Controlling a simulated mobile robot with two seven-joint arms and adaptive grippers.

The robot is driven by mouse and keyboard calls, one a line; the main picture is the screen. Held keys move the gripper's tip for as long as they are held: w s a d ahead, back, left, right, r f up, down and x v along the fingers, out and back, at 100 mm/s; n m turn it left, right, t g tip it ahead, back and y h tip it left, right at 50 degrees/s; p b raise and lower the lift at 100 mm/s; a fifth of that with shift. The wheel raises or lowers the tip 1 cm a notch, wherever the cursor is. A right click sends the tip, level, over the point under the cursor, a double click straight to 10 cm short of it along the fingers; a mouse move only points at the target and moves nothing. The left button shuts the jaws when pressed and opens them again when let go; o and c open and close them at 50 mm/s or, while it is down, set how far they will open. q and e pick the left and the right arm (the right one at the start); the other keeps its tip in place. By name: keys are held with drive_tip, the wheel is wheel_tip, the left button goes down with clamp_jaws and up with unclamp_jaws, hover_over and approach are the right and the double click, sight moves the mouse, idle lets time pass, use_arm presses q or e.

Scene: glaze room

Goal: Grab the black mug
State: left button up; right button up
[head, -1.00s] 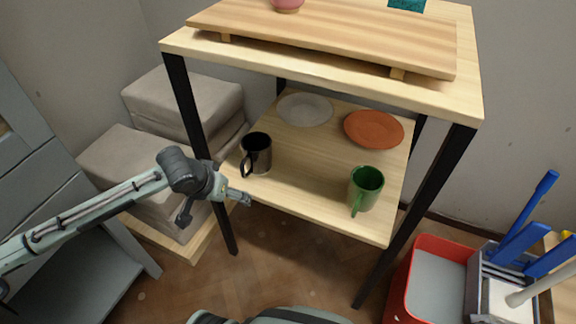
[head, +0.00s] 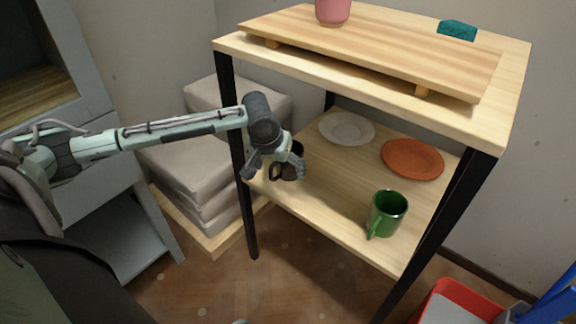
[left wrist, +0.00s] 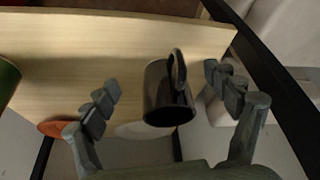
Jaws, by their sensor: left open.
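The black mug (head: 291,164) stands on the lower shelf near its left front corner, partly hidden behind my left gripper (head: 273,174) in the head view. In the left wrist view the mug (left wrist: 168,98) is dark and glossy, with its handle pointing to the top of the picture. My left gripper (left wrist: 172,102) is open, with one finger on each side of the mug. Gaps show between both fingers and the mug, and nothing is held. My right gripper is in neither view.
The lower shelf (head: 325,190) also carries a green mug (head: 388,214), an orange plate (head: 413,158) and a grey plate (head: 347,128). Black posts and the upper board (head: 380,52) frame the shelf opening. Bagged blocks (head: 190,170) stand left; a red bin (head: 455,303) is at lower right.

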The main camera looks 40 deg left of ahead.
sight(288, 164)
use_arm(q)
drive_tip(key=w, duration=0.2)
drive_tip(key=shift+w+a, duration=0.35)
drive_tip(key=shift+w, duration=0.05)
drive_tip(key=shift+w+a, duration=0.1)
drive_tip(key=shift+w, duration=0.35)
drive_tip(key=x, duration=0.1)
drive_tip(key=b+x, duration=0.1)
drive_tip(key=x, duration=0.1)
drive_tip(key=shift+w, duration=0.35)
drive_tip(key=shift+x, duration=1.05)
drive_tip(key=shift+w+a+r, duration=0.1)
drive_tip(key=c, duration=1.5)
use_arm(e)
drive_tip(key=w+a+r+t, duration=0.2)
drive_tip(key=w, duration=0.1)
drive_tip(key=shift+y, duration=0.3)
use_arm(q)
drive_tip(key=shift+c, duration=0.2)
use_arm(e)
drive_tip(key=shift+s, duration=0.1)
